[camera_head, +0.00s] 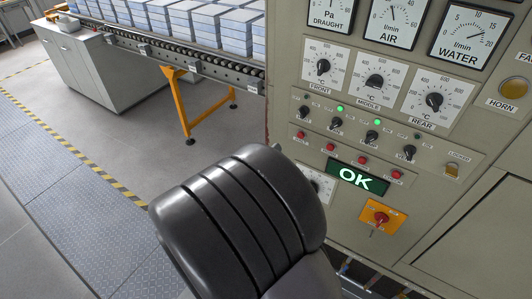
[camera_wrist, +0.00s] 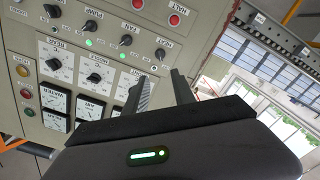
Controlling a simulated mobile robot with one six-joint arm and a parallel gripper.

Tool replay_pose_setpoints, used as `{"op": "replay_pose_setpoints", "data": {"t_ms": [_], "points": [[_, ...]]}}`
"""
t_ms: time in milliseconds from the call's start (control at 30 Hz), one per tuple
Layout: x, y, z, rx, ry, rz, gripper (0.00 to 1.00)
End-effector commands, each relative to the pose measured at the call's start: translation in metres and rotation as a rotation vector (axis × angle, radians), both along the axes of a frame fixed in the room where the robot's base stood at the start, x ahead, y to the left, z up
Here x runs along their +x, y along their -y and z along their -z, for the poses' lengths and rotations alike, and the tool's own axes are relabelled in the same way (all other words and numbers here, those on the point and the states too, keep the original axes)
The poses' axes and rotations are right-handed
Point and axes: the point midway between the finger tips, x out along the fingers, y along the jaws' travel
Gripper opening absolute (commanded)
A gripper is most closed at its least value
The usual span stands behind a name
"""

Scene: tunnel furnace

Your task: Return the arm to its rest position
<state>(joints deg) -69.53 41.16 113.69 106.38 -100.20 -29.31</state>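My arm (camera_head: 240,225) shows in the head view as a large dark rounded link at the lower middle, in front of the control panel's lower left part. My gripper is not visible in the head view. In the wrist view my gripper (camera_wrist: 163,75) has its two dark fingers apart with nothing between them. It points toward the control panel (camera_wrist: 75,20), which appears tilted and upside down there. A gap to the panel seems to remain, but its size is hard to tell. My arm hides part of the panel's lower left.
The control panel (camera_head: 290,85) carries gauges, knobs, a lit green OK display (camera_head: 357,177) and a red switch on an orange plate (camera_head: 380,217). A roller conveyor (camera_head: 180,55) with pale blocks stands behind, on an orange leg (camera_head: 184,105). A grey cabinet (camera_head: 95,70) stands left. Floor at left is clear.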

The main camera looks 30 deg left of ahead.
Motion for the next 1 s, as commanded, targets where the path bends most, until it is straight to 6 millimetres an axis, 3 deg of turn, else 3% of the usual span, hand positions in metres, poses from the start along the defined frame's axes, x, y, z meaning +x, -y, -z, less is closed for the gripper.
{"op": "replay_pose_setpoints", "data": {"t_ms": [233,300,367,433,533,567,667,700,800,900,1000], "points": [[0.002,0.001,0.000,0.007,-0.002,0.000,0.31],[0.015,0.009,-0.001,0.082,-0.031,-0.002,0.31],[0.040,0.025,-0.004,0.230,-0.089,-0.014,0.31],[0.071,0.054,-0.011,0.464,-0.188,-0.052,0.31],[0.085,0.105,-0.023,0.755,-0.362,-0.130,0.31],[0.080,0.122,-0.025,0.817,-0.417,-0.147,0.31],[0.035,0.185,-0.015,0.951,-0.609,-0.149,0.31],[0.008,0.212,-0.003,0.979,-0.686,-0.115,0.31],[-0.061,0.270,0.033,1.018,-0.840,0.031,0.31],[-0.115,0.308,0.062,1.045,-0.926,0.191,0.31],[-0.149,0.329,0.079,1.063,-0.967,0.305,0.31]]}}
